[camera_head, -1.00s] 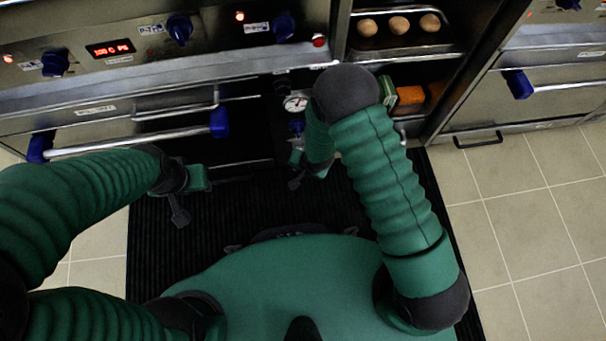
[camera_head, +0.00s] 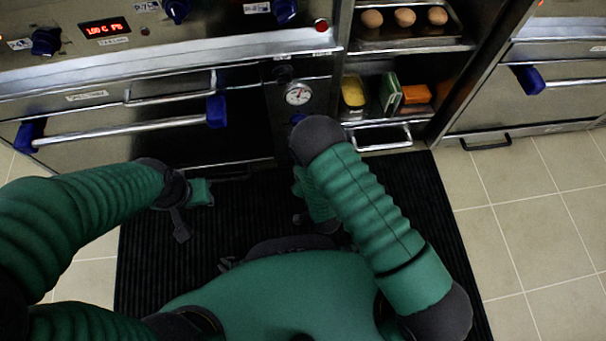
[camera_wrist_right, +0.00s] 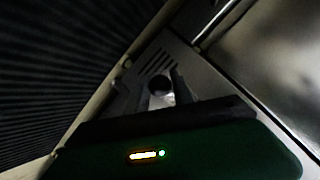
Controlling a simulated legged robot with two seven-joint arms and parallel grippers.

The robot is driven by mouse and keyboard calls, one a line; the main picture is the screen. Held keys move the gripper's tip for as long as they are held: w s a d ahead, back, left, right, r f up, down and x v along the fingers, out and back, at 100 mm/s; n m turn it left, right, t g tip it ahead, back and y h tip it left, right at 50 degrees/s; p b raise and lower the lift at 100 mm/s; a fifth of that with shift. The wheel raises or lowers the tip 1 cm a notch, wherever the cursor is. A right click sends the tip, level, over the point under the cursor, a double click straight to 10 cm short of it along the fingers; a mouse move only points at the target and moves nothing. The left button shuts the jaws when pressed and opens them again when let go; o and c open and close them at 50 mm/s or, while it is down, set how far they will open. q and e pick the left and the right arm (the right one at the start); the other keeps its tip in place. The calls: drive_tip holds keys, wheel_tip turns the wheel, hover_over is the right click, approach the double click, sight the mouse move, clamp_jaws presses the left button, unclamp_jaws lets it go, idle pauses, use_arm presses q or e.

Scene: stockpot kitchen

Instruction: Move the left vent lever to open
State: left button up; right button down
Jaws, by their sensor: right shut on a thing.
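In the right wrist view a small dark round knob (camera_wrist_right: 159,84), which looks like the vent lever's end, sits just below a row of dark vent slots (camera_wrist_right: 156,63) on a grey panel. My right gripper (camera_wrist_right: 161,92) has a finger on each side of it and is shut on it. The lever's setting cannot be read there. In the head view the lever is hidden, and my right gripper (camera_head: 300,218) shows only as a dark bit beside my forearm, low over the mat. My left gripper (camera_head: 181,228) hangs over the mat, away from the oven; its jaws are unclear.
The oven front has a long door handle (camera_head: 125,134) with blue ends. A pressure gauge (camera_head: 298,94) is right of it. A shelf with eggs (camera_head: 405,17) and coloured packs (camera_head: 402,94) stands further right. The black ribbed mat (camera_head: 240,205) lies below; tiled floor is clear at right.

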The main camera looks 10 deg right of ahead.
drive_tip(key=shift+s+f, duration=0.15)
drive_tip(key=shift+f, duration=0.1)
drive_tip(key=c, duration=1.3)
unclamp_jaws()
drive_tip(key=shift+o, duration=1)
drive_tip(key=shift+r, duration=0.1)
drive_tip(key=p+v, duration=0.9)
drive_tip(key=v, duration=0.7)
drive_tip(key=shift+s, duration=0.35)
